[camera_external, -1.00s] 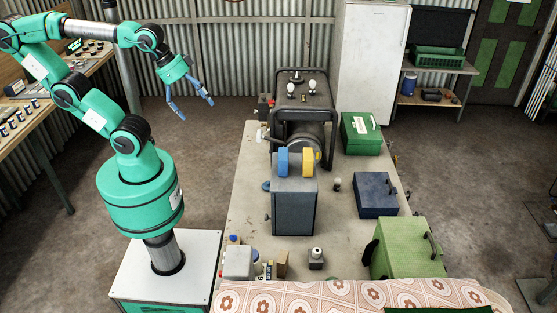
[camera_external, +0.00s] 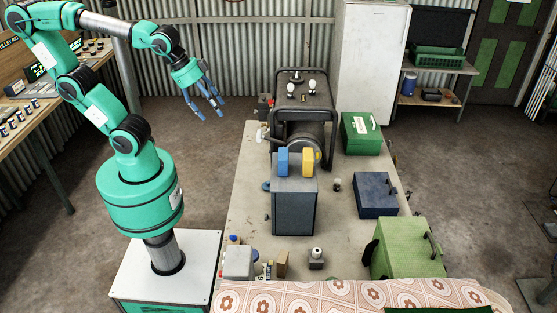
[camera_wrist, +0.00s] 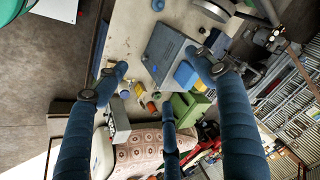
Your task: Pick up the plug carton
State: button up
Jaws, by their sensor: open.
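A small tan box (camera_external: 282,264) stands near the front left of the bench, between small bottles and a grey block. It looks like the plug carton, but no label is readable. My gripper (camera_external: 204,113) hangs in the air over the floor, left of the bench and well away from the box. Its blue fingers are spread, with nothing between them. In the wrist view my gripper (camera_wrist: 155,82) shows open fingers with the bench behind them. Small coloured items show there between the fingers; I cannot tell which is the carton.
A white container (camera_external: 238,262) and small bottles (camera_external: 268,269) stand left of the box. A grey cabinet (camera_external: 293,208) and a generator (camera_external: 302,110) stand behind. Blue (camera_external: 376,195) and green (camera_external: 408,248) cases line the right. A patterned cloth (camera_external: 340,296) covers the front.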

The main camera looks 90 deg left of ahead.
jog(key=w+d+f+m, duration=0.5)
jog(key=w+d+m, duration=0.1)
jog(key=w+m, duration=0.45)
jog(key=m+g+h+p, duration=0.1)
jog(key=m+p, duration=0.1)
jog(key=m, duration=2.2)
send_near(283, 264)
jog(key=s+a, duration=0.2)
jog(key=a, duration=0.1)
jog(key=shift+a+f, duration=0.1)
jog(key=shift+f, duration=0.1)
jog(key=shift+w, duration=0.1)
jog(key=b+x, duration=0.3)
jog(key=x, duration=0.5)
jog(key=shift+f, duration=0.3)
jog(key=shift+w, duration=0.1)
